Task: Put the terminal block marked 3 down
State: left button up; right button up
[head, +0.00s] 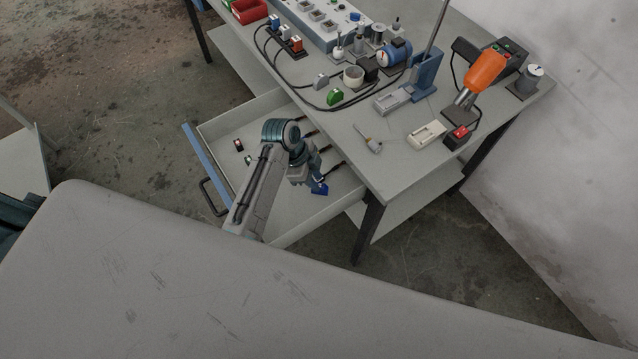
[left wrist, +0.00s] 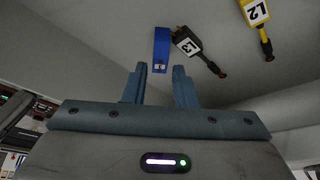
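A blue block (head: 320,189), which I take to be the terminal block, is at the tip of my left gripper (head: 314,180) over the open drawer. In the left wrist view the blue block (left wrist: 162,46) appears just beyond the fingertips, with a small pale mark at its lower end. I cannot read a 3 on it. My left gripper's fingers (left wrist: 160,68) stand apart with a clear gap, wider than the block, and nothing is between them. The block seems to lie on the drawer floor. My right gripper is not in view.
A black piece marked L3 (left wrist: 188,44) lies close beside the block; a yellow one marked L2 (left wrist: 257,16) is farther right. The drawer (head: 290,235) also holds small dark pieces (head: 238,145). The bench top (head: 385,165) overhangs its right side.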

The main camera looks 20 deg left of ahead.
pick_arm(q)
jog(key=v, duration=0.8)
jog(key=shift+b, duration=0.35)
jog(key=shift+a+r, duration=0.1)
jog(key=shift+r, duration=0.05)
dwell(0.7)
